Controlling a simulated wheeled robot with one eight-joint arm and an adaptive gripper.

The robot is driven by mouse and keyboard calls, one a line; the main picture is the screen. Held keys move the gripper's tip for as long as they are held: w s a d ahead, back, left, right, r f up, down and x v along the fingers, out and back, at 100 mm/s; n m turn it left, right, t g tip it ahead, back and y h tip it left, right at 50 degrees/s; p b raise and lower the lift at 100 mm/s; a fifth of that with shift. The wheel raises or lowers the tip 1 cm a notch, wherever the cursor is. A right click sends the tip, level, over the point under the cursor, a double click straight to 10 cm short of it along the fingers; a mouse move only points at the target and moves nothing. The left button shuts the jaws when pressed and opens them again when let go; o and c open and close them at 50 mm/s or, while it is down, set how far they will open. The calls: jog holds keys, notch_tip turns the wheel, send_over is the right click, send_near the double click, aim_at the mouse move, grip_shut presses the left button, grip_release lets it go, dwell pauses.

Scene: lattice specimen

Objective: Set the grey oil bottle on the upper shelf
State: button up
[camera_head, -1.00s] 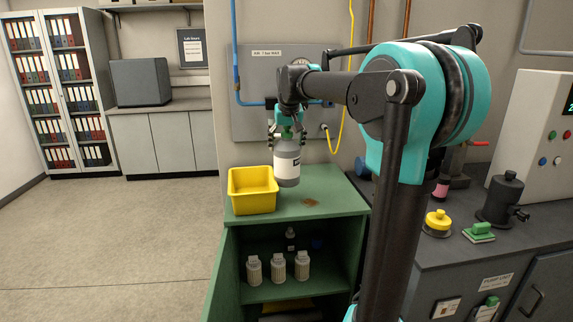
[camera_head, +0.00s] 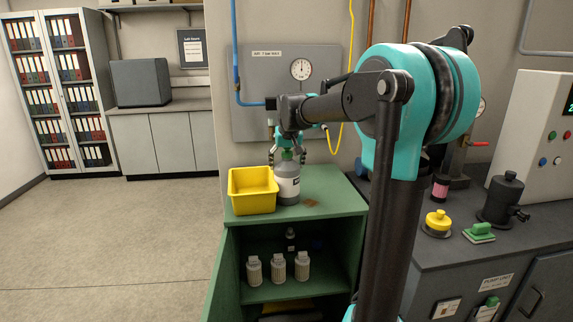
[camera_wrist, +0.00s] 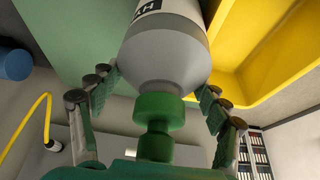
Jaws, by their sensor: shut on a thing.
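The grey bottle (camera_head: 288,185) has a white label and a green cap, and it is upright at the top of the green cabinet (camera_head: 335,195). Its base is at or very near the surface; I cannot tell whether it touches. My gripper (camera_head: 288,156) comes down from above and is shut on the bottle's upper end. In the wrist view the bottle (camera_wrist: 165,52) lies between the two fingers, with its cap towards the palm. Inside the open cabinet, an upper shelf (camera_head: 282,292) bears several small bottles.
A yellow bin (camera_head: 252,191) stands close to the left of the bottle. A small brown patch (camera_head: 311,203) lies to its right on the cabinet top. A wall panel with a gauge (camera_head: 301,69) and a yellow hose (camera_head: 345,80) are behind. A dark bench (camera_head: 450,262) stands at right.

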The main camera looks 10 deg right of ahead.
jog(key=o, duration=1.9)
